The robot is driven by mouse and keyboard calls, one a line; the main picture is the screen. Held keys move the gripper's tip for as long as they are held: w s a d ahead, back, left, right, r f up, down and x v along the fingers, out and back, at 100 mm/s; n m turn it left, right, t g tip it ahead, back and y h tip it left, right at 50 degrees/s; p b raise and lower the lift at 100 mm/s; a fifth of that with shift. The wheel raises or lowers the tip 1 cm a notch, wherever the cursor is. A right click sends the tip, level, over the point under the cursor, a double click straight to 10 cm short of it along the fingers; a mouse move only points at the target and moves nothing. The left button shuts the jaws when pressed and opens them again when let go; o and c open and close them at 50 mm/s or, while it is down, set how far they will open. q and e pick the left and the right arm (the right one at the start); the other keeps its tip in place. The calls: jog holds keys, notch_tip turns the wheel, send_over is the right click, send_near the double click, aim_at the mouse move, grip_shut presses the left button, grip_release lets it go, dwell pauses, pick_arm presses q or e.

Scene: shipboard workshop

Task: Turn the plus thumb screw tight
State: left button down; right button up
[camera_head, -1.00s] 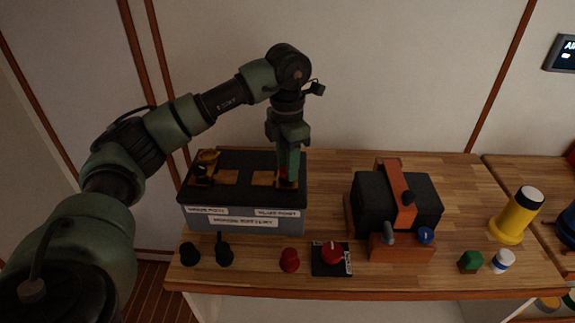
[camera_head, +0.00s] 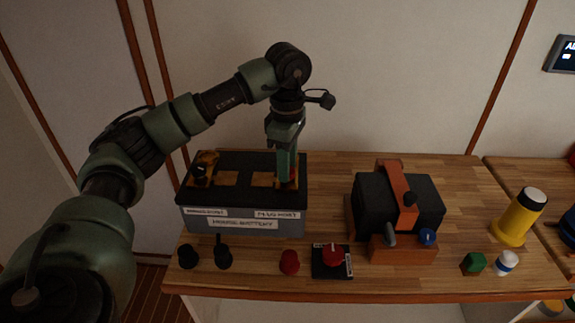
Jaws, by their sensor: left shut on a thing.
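The battery (camera_head: 244,224) stands at the left of the wooden bench, a grey case with a black top and labels on its front. My left gripper (camera_head: 287,183) points straight down over the right end of the battery top, at the plus post. It is shut on the plus thumb screw, which the fingers mostly hide; only a little red shows beside them. The minus post (camera_head: 202,170) is at the left end of the top, with a dark part and a brass-coloured piece. My right gripper is not in view.
Along the bench (camera_head: 325,288) front are black knobs (camera_head: 222,257), a red knob (camera_head: 289,262) and a red rotary switch (camera_head: 332,258). A black box with an orange strap (camera_head: 402,198) stands right of the battery. A yellow flashlight (camera_head: 518,216) is farther right.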

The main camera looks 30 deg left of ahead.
pick_arm(q)
jog(key=shift+r+m, duration=0.15)
jog(key=shift+m, duration=0.25)
jog(key=c, duration=1)
grip_release()
notch_tip(320, 180, up, 8)
jog(key=shift+f, duration=0.15)
